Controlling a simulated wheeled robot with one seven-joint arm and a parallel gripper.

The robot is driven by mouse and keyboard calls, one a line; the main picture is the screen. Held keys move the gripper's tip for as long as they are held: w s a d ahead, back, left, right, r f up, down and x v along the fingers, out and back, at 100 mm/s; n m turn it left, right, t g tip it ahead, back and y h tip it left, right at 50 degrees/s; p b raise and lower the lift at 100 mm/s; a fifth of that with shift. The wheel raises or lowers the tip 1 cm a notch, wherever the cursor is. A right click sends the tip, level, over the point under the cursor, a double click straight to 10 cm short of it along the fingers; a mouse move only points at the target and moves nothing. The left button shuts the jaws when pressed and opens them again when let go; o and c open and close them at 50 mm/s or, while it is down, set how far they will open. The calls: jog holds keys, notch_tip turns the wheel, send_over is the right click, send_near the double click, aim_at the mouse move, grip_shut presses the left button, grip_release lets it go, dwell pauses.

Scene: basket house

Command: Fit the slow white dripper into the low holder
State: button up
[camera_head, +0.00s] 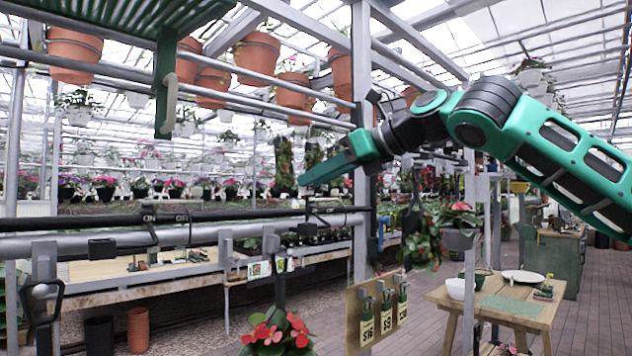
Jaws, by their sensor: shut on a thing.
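My gripper (318,174) is at the end of my green arm, just left of the grey upright post, with its narrow green fingers pointing down left. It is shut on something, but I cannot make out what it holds. It is above the black pipe (230,218) and apart from it. I cannot pick out a white dripper for certain. Several grey clamps sit along the pipes, such as one clamp (226,247); I cannot tell which part is the low holder. A wooden board (354,318) at lower middle carries three green-topped pieces with labels too small to read surely.
The grey post (362,75) stands right behind my gripper. A plant with red flowers (278,333) hangs below the pipes. A wooden table (450,296) with a white bowl (458,289) stands at right. Terracotta pots (257,52) hang above. Air left of my gripper looks clear.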

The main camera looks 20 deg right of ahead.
jog(key=shift+f, duration=1.2)
jog(key=shift+f, duration=0.2)
jog(key=shift+f, duration=1.3)
jog(key=o, duration=0.9)
jog(key=shift+c, duration=0.2)
